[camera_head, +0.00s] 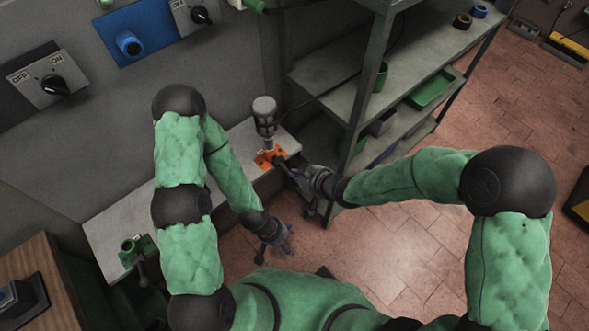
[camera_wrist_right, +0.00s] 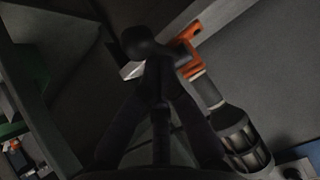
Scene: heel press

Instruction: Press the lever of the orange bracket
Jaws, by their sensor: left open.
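The orange bracket (camera_head: 264,157) sits on the far end of the pale bench, below a caged grey lamp-like fixture (camera_head: 265,113). In the right wrist view the bracket (camera_wrist_right: 187,58) is at the upper middle, partly hidden behind a dark round knob (camera_wrist_right: 139,42) that looks like its lever's end. My right gripper (camera_head: 289,171) is beside the bracket. In the wrist view its fingers (camera_wrist_right: 157,70) come together right at the knob; I cannot tell whether they touch it. My left gripper (camera_head: 274,240) is open and empty, low in front of the bench.
A green bracket (camera_head: 132,250) with its own dark lever is on the near end of the bench (camera_head: 105,222). A metal shelf unit (camera_head: 345,75) stands just right of the orange bracket, close to my right forearm. Wall switches (camera_head: 52,86) are at left. Tiled floor is open at right.

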